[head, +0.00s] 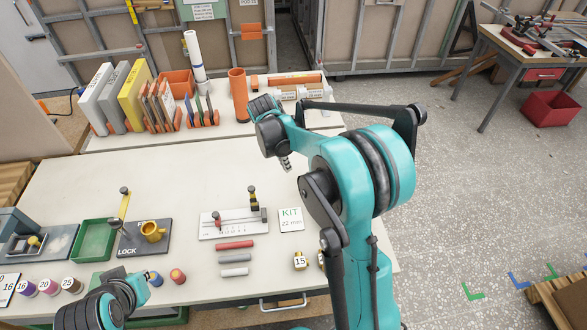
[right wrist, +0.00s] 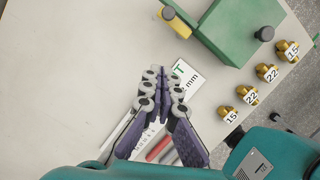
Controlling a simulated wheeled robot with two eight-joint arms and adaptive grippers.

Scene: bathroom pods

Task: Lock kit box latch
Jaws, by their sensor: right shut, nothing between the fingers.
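In the right wrist view a green box (right wrist: 235,28), apparently the kit box, stands at the top right, with a yellow and dark piece (right wrist: 180,20) at its left end. I cannot tell whether that piece is the latch or how it is set. My right arm hides the box in the head view. My right gripper (right wrist: 163,82) is shut and empty, below and left of the box and apart from it. It is small in the head view (head: 286,162), above the table. My left arm's end (head: 115,295) is at the lower left; its fingers are unclear.
A KIT card (head: 290,219), a measuring jig (head: 234,223) and coloured rods (head: 235,258) lie on the table. A LOCK board (head: 130,250) and a green tray (head: 94,241) are at left. Brass fittings (right wrist: 267,72) line the right. The table's middle is clear.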

